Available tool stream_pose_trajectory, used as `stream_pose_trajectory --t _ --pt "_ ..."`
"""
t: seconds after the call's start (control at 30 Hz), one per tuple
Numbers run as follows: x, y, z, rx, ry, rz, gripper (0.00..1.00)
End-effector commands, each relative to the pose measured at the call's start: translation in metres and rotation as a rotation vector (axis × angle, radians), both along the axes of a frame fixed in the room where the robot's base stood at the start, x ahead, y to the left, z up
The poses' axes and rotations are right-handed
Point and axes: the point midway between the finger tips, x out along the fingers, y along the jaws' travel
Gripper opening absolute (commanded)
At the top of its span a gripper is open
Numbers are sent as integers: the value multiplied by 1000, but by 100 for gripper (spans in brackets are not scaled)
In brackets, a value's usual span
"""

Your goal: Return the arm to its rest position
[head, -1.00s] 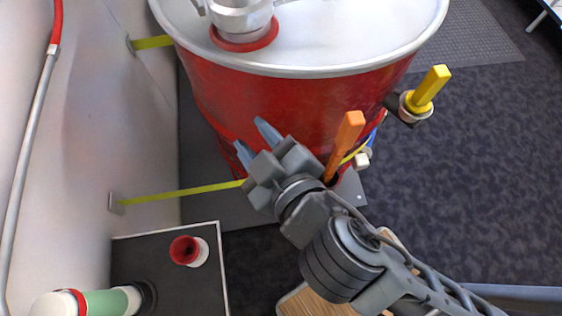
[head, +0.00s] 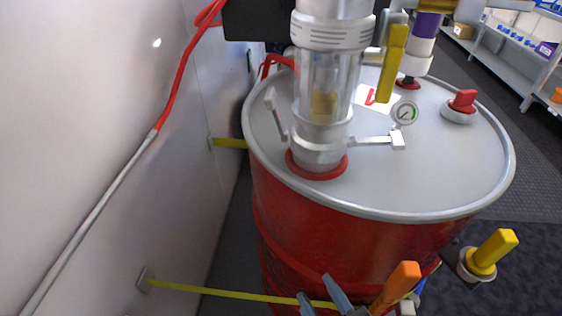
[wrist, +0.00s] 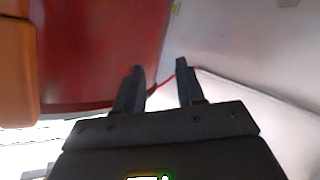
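My gripper (wrist: 160,85) shows in the wrist view with its two dark fingers apart and nothing between them. In the head view only the blue-grey fingertips (head: 322,300) show at the bottom edge, in front of the red drum (head: 330,235). The rest of my arm is out of the head view. In the wrist view the drum (wrist: 95,50) fills the upper left behind the fingers, and a pale wall lies at the right. The orange handle (head: 400,285) stands close to the right of the fingertips; an orange part (wrist: 15,70) also shows at the wrist view's left edge.
A clear sight-glass cylinder (head: 325,90), a pressure gauge (head: 404,112) and a red knob (head: 462,103) stand on the drum lid. A yellow-handled valve (head: 490,255) sticks out at the right. A yellow strap (head: 215,291) runs from the wall to the drum. Dark floor is free at right.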

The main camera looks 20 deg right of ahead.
Motion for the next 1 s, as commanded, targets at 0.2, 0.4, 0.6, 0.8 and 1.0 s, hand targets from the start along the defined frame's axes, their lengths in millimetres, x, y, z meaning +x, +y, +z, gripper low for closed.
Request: stream_pose_trajectory --t 0.2,0.4,0.6,0.8,1.0 --pt "-10 -5 -4 16 11 6 38" --pt "-58 -28 -14 121 42 18 38" --pt "-116 -56 -2 262 26 -22 38" --pt "-161 -83 26 367 -30 -106 38" --pt "-182 -99 45 412 -73 -166 38"
